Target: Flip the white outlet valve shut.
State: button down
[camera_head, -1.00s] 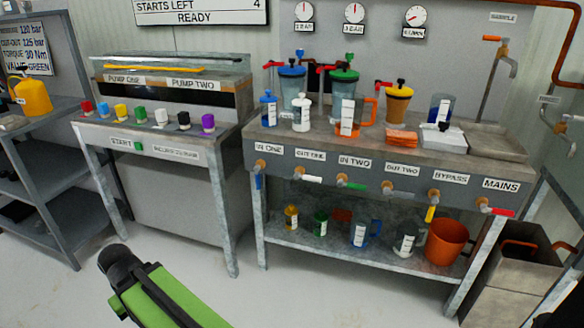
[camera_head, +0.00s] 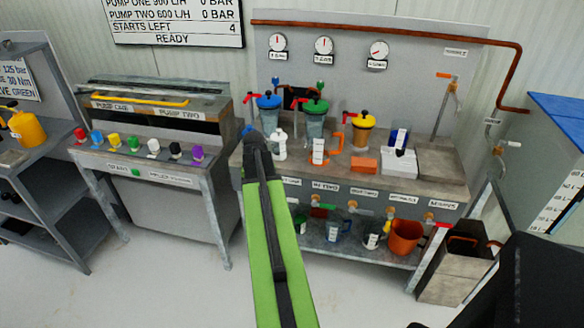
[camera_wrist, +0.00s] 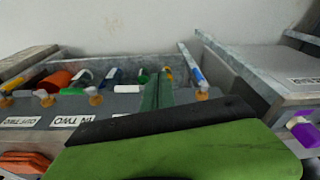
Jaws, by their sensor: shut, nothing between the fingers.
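The white outlet valve has a white lever (camera_wrist: 128,89), lying sideways beneath the bench front in the wrist view. Its pivot is hidden behind a dark green upright shape. In the head view my arm covers most of this valve. My gripper (camera_head: 254,142) is the dark end of the green arm, in front of the left part of the pump bench. It is shut and holds nothing. I cannot tell the gap between it and the white lever. The OUT ONE label (camera_head: 292,181) is partly behind my arm.
The blue lever (camera_wrist: 196,75) hangs down beside the white one. The green lever (camera_wrist: 72,92) lies sideways on the other side. An orange bucket (camera_head: 406,237) and jugs stand on the shelf below. The console table (camera_head: 150,172) stands left, with floor between.

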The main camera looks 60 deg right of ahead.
notch_tip(320, 180, up, 6)
jog(key=m+p, duration=0.2)
jog(key=p, duration=0.1)
send_over(291, 200)
jog(key=s+a, duration=0.1)
jog(key=a, duration=0.2)
jog(key=shift+f, duration=0.25)
jog(key=d+f+b, duration=0.1)
jog(key=f+b, duration=0.8)
jog(key=d+f+b, duration=0.1)
jog(key=f+b, duration=0.4)
jog(key=shift+w+d, duration=0.35)
jog(key=shift+w, duration=0.05)
jog(key=shift+r, duration=0.1)
